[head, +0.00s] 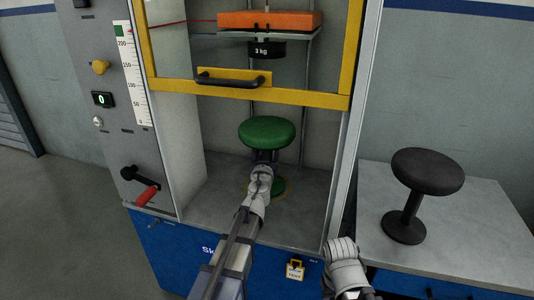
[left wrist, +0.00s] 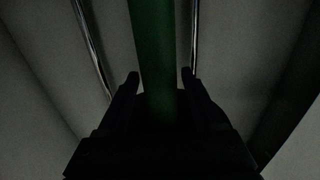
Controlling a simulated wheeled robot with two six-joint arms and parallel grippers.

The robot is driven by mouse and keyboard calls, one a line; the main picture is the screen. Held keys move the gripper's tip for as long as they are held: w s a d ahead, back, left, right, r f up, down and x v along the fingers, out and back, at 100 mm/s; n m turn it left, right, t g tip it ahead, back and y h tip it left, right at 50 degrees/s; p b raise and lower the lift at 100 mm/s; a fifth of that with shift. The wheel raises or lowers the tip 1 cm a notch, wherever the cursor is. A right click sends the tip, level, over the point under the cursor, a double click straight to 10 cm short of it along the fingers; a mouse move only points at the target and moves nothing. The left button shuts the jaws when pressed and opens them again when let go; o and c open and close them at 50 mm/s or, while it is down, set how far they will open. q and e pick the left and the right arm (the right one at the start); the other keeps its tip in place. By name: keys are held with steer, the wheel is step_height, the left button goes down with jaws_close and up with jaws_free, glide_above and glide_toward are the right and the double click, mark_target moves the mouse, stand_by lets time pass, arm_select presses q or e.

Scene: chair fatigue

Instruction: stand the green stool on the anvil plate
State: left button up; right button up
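The green stool (head: 267,132) stands upright inside the test machine, its round seat below the hanging weight. Its green base (head: 280,187) shows partly behind my left wrist, on the chamber floor. A thin yellowish edge shows beside the base, but my arm hides most of that spot, so I cannot tell how the base sits on the anvil plate. My left gripper (head: 264,157) is just under the seat. In the left wrist view, the green post (left wrist: 155,45) runs between the two open fingers (left wrist: 159,78), with a narrow gap on each side.
A yellow-framed guard with a black handle (head: 232,80) is raised above the stool. An orange block (head: 268,20) and a 3 kg weight (head: 266,50) hang above. A dark stool (head: 427,172) stands on the bench (head: 480,235) at right. Metal rods stand behind the green stool.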

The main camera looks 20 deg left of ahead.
arm_select(q)
steer(key=shift+o, duration=0.4)
steer(key=shift+r, duration=0.2)
steer(key=s+d, duration=0.2)
steer(key=s, duration=1)
steer(key=shift+f, duration=0.1)
